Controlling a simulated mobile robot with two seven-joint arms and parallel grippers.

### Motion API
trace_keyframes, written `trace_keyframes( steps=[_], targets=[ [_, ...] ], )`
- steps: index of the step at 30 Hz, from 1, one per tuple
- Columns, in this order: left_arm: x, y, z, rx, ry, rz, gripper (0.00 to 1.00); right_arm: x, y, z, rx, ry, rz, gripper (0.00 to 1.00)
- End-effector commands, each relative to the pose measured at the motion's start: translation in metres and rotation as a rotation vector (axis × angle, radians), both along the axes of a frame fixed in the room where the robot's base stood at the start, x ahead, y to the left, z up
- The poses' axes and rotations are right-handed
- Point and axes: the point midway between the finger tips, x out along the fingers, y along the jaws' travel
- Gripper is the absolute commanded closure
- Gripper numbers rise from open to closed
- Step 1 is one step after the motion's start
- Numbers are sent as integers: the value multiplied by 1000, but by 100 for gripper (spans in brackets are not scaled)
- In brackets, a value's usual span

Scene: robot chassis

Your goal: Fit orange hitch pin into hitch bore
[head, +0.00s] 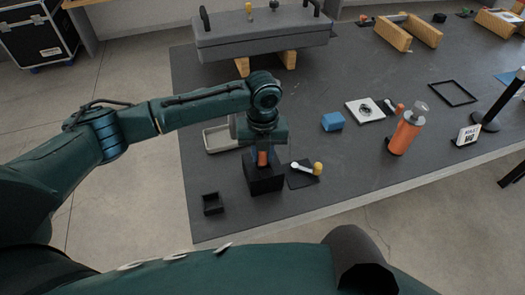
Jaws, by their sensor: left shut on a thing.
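My left gripper (262,152) points down and is shut on the orange hitch pin (262,159), of which only a short orange part shows between the fingers. The pin is upright, directly over a black block (265,183) on the dark table. The hitch bore itself is hidden from this angle, so I cannot tell whether the pin's lower end is inside the block or just above it. My right gripper is not in view.
A small black open box (212,204) stands left of the block. A grey tray (218,139) lies behind. A black pad (301,176) with a white and yellow item is at right. A blue block (333,121) and an orange bottle (405,133) stand farther right.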

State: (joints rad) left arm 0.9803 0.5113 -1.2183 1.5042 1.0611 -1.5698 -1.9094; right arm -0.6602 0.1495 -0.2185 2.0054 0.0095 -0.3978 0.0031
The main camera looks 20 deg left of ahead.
Motion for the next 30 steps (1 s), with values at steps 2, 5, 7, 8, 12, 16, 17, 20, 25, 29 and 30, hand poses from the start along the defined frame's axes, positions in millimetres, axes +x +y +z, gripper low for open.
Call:
trace_keyframes(
  steps=[2,5,7,8,12,16,17,20,25,29,30],
  targets=[
    [0,0,0,-1,0,0,100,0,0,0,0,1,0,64],
    [0,0,-1,-1,0,0,100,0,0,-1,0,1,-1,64],
    [0,0,-3,0,1,0,77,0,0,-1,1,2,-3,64],
    [0,0,-3,-1,0,0,74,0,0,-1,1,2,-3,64],
    [0,0,-2,0,0,0,63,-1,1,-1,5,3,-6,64],
    [0,0,-2,0,0,0,56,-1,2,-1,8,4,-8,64],
    [0,0,-2,0,0,0,56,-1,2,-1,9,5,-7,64],
    [0,0,-2,0,0,0,56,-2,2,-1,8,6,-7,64],
    [1,0,5,0,-2,0,56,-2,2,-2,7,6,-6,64],
    [1,-1,25,-3,-4,-1,56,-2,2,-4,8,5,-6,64],
    [1,0,33,-2,-5,-1,56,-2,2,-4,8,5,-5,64]
  ],
)
